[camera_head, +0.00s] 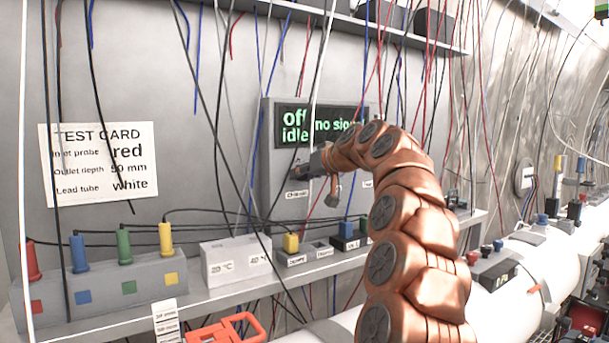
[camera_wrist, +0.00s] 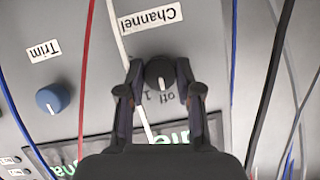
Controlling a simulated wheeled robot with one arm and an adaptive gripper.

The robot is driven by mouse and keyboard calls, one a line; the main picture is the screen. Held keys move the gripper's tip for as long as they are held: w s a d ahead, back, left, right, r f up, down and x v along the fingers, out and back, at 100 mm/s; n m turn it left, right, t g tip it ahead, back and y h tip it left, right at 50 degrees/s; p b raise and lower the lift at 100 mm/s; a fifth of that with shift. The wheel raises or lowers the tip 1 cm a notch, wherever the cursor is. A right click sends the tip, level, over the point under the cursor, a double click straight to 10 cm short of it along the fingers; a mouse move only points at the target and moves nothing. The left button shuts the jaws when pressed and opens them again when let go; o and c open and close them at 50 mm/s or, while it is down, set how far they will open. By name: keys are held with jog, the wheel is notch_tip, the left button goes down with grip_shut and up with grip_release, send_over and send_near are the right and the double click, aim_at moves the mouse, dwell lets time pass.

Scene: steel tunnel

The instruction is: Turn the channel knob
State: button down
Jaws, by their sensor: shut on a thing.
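The channel knob (camera_wrist: 159,72) is dark and round, with a short white pointer line. It sits on a grey panel by an upside-down "Channel" label in the wrist view. The line points down in that picture, near the "1" and "off" marks; I cannot tell exactly which it meets. My gripper (camera_wrist: 160,78) is shut on the knob, one finger on each side. In the head view my gripper (camera_head: 312,168) is at the panel (camera_head: 272,160), hiding the knob there. The panel's screen (camera_head: 297,126) shows green text: "off", "idle" and a partly covered "no sig".
A blue Trim knob (camera_wrist: 53,98) is left of the channel knob in the wrist view. Loose wires hang before the panel, including a white cable (camera_wrist: 118,35) close to my fingers. A shelf (camera_head: 200,288) below holds coloured probes, and a test card (camera_head: 98,163) hangs at left.

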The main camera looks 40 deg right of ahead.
jog(key=shift+d+m+t+y+p, duration=0.1)
jog(key=shift+m+t+y+p, duration=0.2)
jog(key=shift+m+y+p, duration=0.85)
jog(key=shift+d+m+t+y+p, duration=0.1)
jog(key=shift+m+t+y+p, duration=0.2)
jog(key=shift+m+y+p, duration=0.8)
jog(key=shift+f+m+h, duration=0.1)
jog(key=shift+m+h, duration=0.25)
jog(key=shift+m, duration=0.2)
jog(key=c, duration=0.8)
grip_release()
jog(key=shift+o, duration=0.2)
jog(key=v, duration=1.2)
